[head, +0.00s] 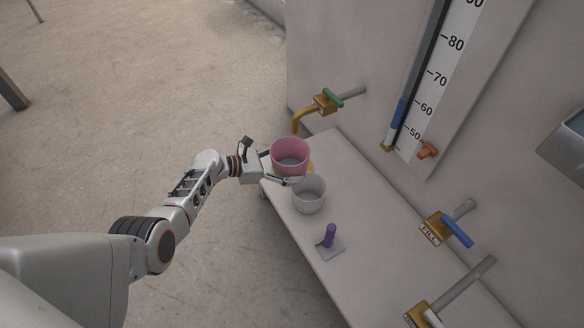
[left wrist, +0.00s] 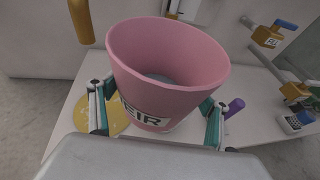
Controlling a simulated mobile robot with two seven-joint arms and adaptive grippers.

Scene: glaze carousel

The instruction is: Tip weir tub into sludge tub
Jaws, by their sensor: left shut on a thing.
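The weir tub (head: 290,151) is a pink open tub. In the left wrist view the weir tub (left wrist: 165,85) fills the middle, its label partly readable as "EIR". My left gripper (head: 278,168) is shut on its sides, one finger on each side. A light grey tub (head: 309,196) stands upright on the bench close beside the weir tub, nearer the head camera. No label shows on it, so I cannot confirm that it is the sludge tub. My right gripper is in neither view.
A yellow disc (left wrist: 112,116) lies on the bench (head: 372,246) by the weir tub. A brass tap (head: 322,102) with a green handle reaches over the bench's far end. A purple peg (head: 330,234) stands on a plate nearer. A blue-handled tap (head: 441,227) is on the wall.

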